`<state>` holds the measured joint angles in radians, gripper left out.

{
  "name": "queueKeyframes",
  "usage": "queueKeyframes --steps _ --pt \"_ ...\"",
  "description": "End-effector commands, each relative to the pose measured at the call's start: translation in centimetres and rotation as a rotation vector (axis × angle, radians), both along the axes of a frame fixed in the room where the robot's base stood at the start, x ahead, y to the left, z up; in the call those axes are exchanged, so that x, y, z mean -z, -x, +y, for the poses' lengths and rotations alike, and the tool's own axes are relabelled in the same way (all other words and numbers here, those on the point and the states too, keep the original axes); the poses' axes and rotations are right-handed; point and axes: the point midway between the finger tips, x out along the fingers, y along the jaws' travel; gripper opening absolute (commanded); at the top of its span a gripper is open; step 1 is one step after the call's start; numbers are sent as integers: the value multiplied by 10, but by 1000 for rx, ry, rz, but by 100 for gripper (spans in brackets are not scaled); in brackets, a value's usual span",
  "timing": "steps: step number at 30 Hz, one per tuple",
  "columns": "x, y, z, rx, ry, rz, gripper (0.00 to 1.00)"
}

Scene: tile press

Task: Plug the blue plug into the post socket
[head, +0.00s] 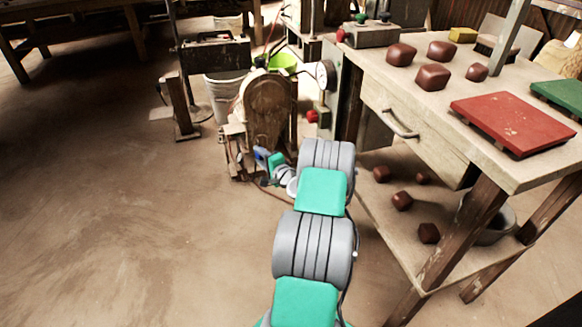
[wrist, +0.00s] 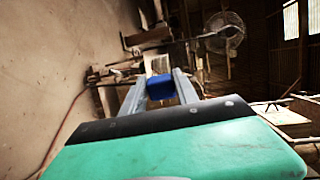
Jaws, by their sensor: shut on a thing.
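The blue plug (wrist: 161,88) sits between the two grey fingers of my gripper (wrist: 160,80) in the wrist view, and the gripper is shut on it. In the head view my arm reaches away over the floor, and my gripper (head: 262,157) is low beside the worn machine, with a bit of blue showing at its end. Beyond the plug in the wrist view is a pale upright block (wrist: 157,63); I cannot tell whether it is the post socket. The plug appears apart from it, though the gap is hard to judge. The plug's front face is hidden.
The rusty, rounded machine (head: 268,108) stands just past my gripper. A reddish cord (head: 275,192) lies on the floor nearby. A workbench (head: 440,98) with brown lumps, a red tile board (head: 513,122) and a drawer stands right of my arm. The floor at left is clear.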

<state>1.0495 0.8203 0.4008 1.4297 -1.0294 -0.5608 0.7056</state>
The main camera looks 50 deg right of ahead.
Motion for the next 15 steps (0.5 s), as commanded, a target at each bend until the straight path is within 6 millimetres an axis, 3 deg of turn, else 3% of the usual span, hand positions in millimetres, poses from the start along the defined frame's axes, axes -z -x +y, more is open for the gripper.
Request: queueKeyframes --steps 1,3,6,15 --pt "13 19 -20 78 4 -32 0" --pt "20 41 -43 173 21 -71 0" --pt "25 65 -65 262 39 -105 0" --pt "28 84 -85 311 54 -125 0"
